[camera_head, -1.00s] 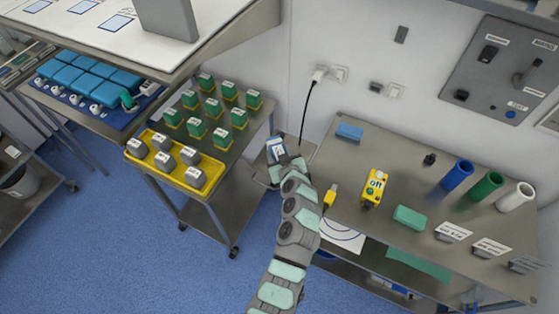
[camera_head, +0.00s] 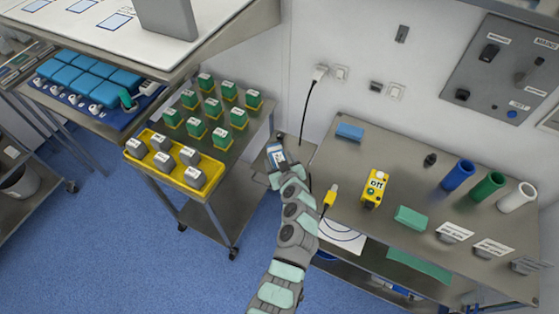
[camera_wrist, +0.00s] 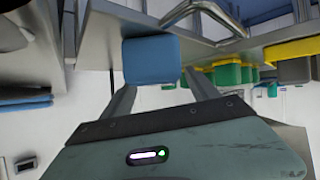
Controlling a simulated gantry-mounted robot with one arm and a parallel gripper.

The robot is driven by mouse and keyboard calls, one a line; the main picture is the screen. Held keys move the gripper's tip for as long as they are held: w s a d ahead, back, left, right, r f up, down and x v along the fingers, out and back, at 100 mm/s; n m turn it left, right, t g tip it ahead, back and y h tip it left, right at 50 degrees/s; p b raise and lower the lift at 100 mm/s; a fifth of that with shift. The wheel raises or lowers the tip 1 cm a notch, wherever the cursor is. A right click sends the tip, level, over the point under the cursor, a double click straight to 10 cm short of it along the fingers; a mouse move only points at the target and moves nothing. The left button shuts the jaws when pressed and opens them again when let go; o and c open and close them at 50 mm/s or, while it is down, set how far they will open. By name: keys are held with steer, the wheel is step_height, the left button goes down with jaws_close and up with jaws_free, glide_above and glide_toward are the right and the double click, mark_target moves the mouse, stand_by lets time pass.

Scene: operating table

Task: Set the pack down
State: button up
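The pack (camera_wrist: 152,60) is a blue block between the two fingers of my gripper (camera_wrist: 161,80) in the wrist view. My gripper appears shut on it, though the block hides part of the finger contact. In the head view my gripper (camera_head: 278,160) is at the far end of my arm. A small white and blue labelled face (camera_head: 275,152) shows there, over a small steel surface (camera_head: 262,172) between the green-block trolley and the right table. I cannot tell whether the pack touches that surface.
The trolley (camera_head: 228,158) at left carries several green blocks and a yellow tray (camera_head: 157,170) with grey-and-white items. The right steel table (camera_head: 400,165) holds a blue block (camera_head: 349,131), a yellow off-switch box (camera_head: 375,188), a green block (camera_head: 410,217) and coloured tubes. A black cable (camera_head: 306,108) hangs nearby.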

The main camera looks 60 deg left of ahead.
steer(key=shift+r, duration=0.1)
steer(key=shift+d, duration=0.1)
steer(key=v, duration=1.1)
steer(key=shift+s+d+r, duration=0.1)
steer(key=shift+d+r, duration=0.05)
steer(key=shift+d, duration=0.2)
